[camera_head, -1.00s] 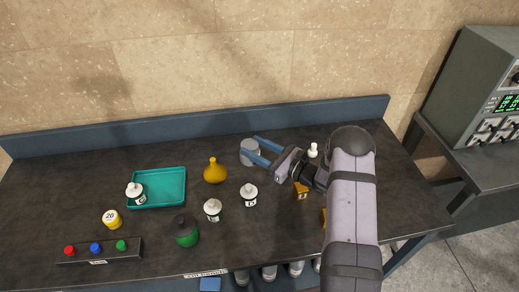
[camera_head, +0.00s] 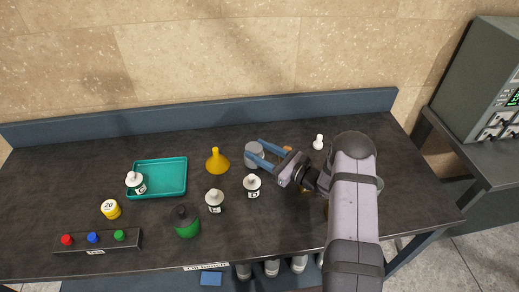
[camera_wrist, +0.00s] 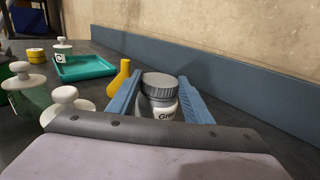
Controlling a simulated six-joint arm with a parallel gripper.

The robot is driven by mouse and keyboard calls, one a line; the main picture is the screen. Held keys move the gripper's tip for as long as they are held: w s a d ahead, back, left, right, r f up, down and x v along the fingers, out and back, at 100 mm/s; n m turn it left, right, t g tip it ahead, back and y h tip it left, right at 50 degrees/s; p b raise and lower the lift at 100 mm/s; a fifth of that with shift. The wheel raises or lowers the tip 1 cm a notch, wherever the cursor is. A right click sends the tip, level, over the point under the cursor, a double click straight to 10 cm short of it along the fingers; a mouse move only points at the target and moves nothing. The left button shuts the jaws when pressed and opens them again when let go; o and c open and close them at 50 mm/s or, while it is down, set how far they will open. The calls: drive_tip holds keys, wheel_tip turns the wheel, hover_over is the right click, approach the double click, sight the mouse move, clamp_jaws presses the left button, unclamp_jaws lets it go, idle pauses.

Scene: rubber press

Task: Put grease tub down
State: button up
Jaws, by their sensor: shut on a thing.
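The grease tub (camera_head: 253,157) is a white jar with a grey ribbed lid. In the wrist view the tub (camera_wrist: 158,90) stands upright between the blue fingers, with part of its label showing. My gripper (camera_head: 268,156) is shut on it, one finger along each side; it also shows in the wrist view (camera_wrist: 159,100). The tub is over the back middle of the dark bench (camera_head: 350,190), right of the yellow funnel-shaped bottle (camera_head: 217,161). I cannot tell whether its base touches the bench; the wrist housing hides the lower part.
White-capped bottles (camera_head: 215,200) (camera_head: 252,186) stand in front of the tub. A teal tray (camera_head: 170,178) is at the left, with a green bottle (camera_head: 186,223) nearer. A small white bottle (camera_head: 318,143) stands behind my arm. A raised ledge (camera_head: 200,115) runs along the back.

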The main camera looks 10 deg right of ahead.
drive_tip(key=shift+f+b, duration=0.35)
drive_tip(key=shift+f, duration=0.1)
idle(0.5)
drive_tip(key=shift+s+f, duration=0.1)
drive_tip(key=shift+f, duration=0.1)
